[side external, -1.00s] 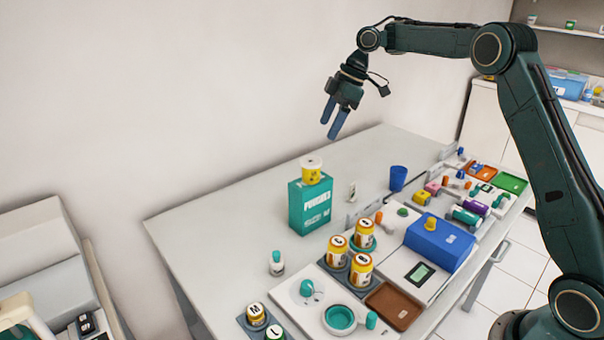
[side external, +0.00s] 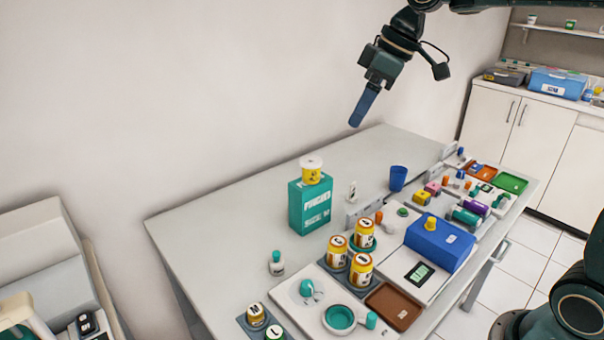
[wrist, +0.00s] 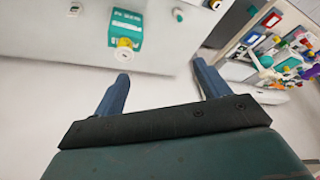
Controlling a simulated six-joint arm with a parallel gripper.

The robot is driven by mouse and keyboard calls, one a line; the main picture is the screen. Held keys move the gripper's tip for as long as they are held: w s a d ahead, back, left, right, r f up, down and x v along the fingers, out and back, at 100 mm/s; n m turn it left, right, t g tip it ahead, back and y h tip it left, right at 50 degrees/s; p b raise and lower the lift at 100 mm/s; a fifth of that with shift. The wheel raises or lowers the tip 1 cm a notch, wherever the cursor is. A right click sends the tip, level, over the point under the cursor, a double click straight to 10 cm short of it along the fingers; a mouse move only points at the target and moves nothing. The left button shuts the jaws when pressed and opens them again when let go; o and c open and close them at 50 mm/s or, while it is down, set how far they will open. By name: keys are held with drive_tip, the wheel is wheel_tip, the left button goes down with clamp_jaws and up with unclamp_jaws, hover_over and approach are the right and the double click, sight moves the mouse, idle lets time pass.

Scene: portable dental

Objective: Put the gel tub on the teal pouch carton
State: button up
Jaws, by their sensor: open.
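The gel tub, yellow with a white lid (side external: 311,171), stands upright on top of the teal pouch carton (side external: 310,207) on the table. In the wrist view the tub (wrist: 125,43) and the carton (wrist: 127,26) show from above near the top, beyond my fingers. My gripper (side external: 362,108) is up in the air, above and to the right of the carton, clear of it and empty. In the wrist view its two blue fingers (wrist: 159,72) are spread apart with nothing between them.
A blue cup (side external: 398,178) and a small white bottle (side external: 276,263) stand on the table near the carton. Several yellow jars (side external: 361,268), a brown tray (side external: 394,306) and a blue box (side external: 440,242) fill the front. The table behind the carton is clear.

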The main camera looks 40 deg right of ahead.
drive_tip(key=s+f+m+h, duration=0.1)
drive_tip(key=s+f+m, duration=0.2)
drive_tip(key=s, duration=0.9)
drive_tip(key=s+f+m+t+h, duration=0.1)
drive_tip(key=s+f+m, duration=0.2)
drive_tip(key=s, duration=0.9)
drive_tip(key=shift+d+f+t, duration=0.25)
drive_tip(key=shift+f+t, duration=0.05)
drive_tip(key=shift+f, duration=0.15)
